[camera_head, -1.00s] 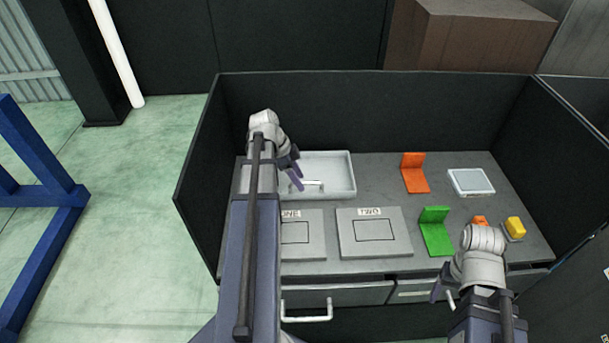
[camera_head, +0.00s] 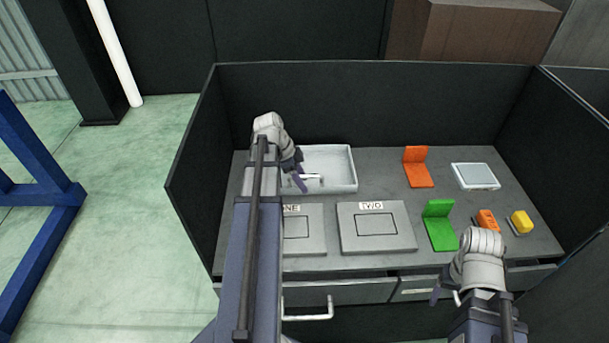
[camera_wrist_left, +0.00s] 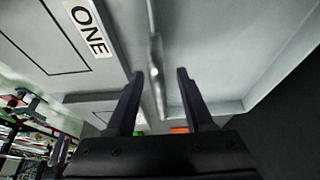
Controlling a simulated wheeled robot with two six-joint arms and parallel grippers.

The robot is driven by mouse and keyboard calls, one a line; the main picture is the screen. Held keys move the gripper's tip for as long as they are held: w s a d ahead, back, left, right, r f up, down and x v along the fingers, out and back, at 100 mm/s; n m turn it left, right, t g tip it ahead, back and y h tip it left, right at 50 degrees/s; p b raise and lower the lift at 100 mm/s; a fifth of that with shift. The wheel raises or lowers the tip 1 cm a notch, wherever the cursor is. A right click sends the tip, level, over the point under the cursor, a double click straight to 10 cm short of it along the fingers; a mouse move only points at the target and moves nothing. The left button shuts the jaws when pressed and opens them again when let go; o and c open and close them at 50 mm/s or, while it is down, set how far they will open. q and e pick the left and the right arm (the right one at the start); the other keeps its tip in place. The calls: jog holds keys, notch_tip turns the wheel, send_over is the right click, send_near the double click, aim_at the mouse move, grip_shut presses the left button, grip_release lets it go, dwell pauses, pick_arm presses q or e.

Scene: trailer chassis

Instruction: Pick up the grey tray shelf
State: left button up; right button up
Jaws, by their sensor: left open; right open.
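A pale grey tray (camera_head: 340,155) lies at the back left of the bench. My left gripper (camera_head: 299,178) is over the tray's left part, open. In its wrist view the fingers (camera_wrist_left: 160,75) appear on either side of the plate, with gaps showing. My right gripper (camera_head: 446,294) is open and empty at the bench's front right; its fingers are partly hidden by its wrist.
Plates marked ONE (camera_head: 299,228) and TWO (camera_head: 376,228) lie in front of the tray. An orange bracket (camera_head: 417,168), green bracket (camera_head: 440,226), scale-like box (camera_head: 475,176), orange block (camera_head: 487,220) and yellow block (camera_head: 521,222) stand to the right. Dark walls (camera_head: 375,105) enclose the back and sides.

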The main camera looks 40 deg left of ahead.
pick_arm(q)
jog(key=b+x, duration=0.2)
jog(key=x, duration=0.1)
jog(key=shift+f, duration=0.3)
jog(key=shift+r, duration=0.1)
grip_shut()
dwell(1.1)
